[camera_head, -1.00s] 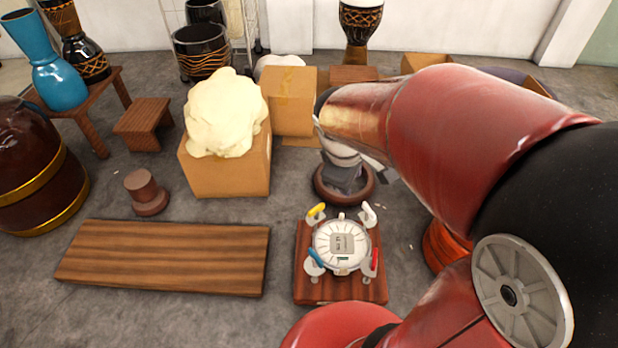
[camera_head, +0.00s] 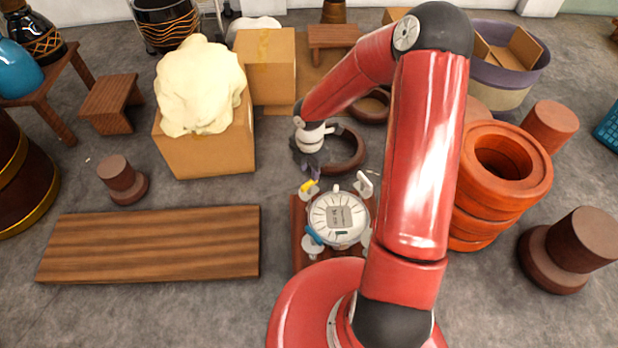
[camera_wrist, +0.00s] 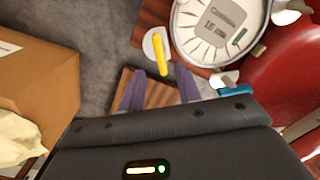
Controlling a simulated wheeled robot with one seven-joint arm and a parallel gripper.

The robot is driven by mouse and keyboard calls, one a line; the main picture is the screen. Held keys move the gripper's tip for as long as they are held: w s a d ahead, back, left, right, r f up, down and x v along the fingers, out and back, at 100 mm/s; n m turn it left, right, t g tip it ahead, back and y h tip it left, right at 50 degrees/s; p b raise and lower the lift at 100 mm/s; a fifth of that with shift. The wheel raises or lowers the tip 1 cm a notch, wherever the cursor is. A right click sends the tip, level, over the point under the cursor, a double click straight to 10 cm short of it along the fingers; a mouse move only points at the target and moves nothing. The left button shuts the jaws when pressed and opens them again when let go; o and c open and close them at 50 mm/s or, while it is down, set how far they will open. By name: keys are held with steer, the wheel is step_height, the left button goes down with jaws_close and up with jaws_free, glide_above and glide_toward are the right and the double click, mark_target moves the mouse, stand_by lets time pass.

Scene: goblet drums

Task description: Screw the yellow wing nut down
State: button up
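The yellow wing nut (camera_head: 308,186) is at the back left corner of a round white gauge-like disc (camera_head: 338,218) on a reddish wooden board (camera_head: 299,215). It stands over a pale round washer-like base and also shows in the wrist view (camera_wrist: 160,55). My gripper (camera_head: 313,171) is just above and behind it in the head view, pointing down. In the wrist view, its two purple-grey fingers (camera_wrist: 158,80) are apart, with the yellow wing nut seen between and just beyond their tips. The height gap cannot be told. Nothing is held.
A blue wing nut (camera_head: 315,235) is at the front left corner, a white one (camera_head: 364,184) at the back right. A dark ring (camera_head: 345,150) lies behind. A long plank (camera_head: 150,243) and a cardboard box (camera_head: 205,140) are at left.

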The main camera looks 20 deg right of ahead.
mark_target(309, 181)
step_height(309, 181, down, 5)
steer(key=shift+r+b, duration=0.1)
steer(key=shift+b, duration=0.45)
steer(key=shift+c, duration=0.2)
jaws_close()
